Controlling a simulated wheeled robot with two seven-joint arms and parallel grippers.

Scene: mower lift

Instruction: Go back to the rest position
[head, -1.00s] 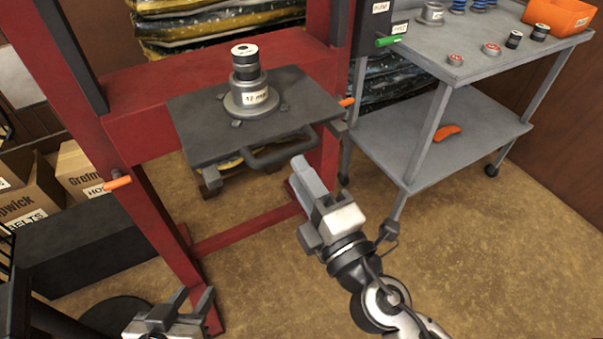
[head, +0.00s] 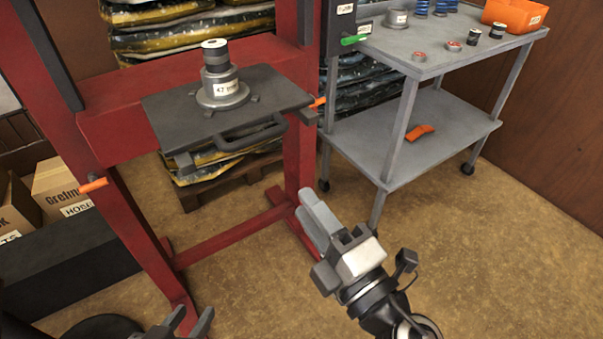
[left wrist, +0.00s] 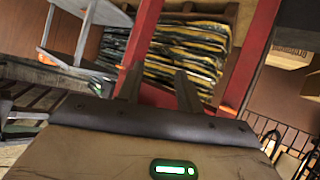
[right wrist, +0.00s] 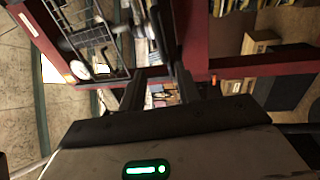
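My left gripper (head: 188,320) is at the bottom edge of the head view, low in front of the red press frame, fingers apart and empty. Its two spread fingers also show in the left wrist view (left wrist: 159,90). My right gripper (head: 316,212) is in the middle of the head view, in front of the frame's right post and below the dark plate. Its fingers are seen from the side there; the right wrist view (right wrist: 172,88) shows them apart with nothing between. Both grippers are clear of the plate and its handle.
The red press frame (head: 155,115) carries a dark plate (head: 165,120) with a stacked grey fitting (head: 222,92) on it. A grey cart (head: 440,62) with small parts and an orange bin (head: 512,14) stands right. Boxes (head: 60,188) are left. Floor at lower right is clear.

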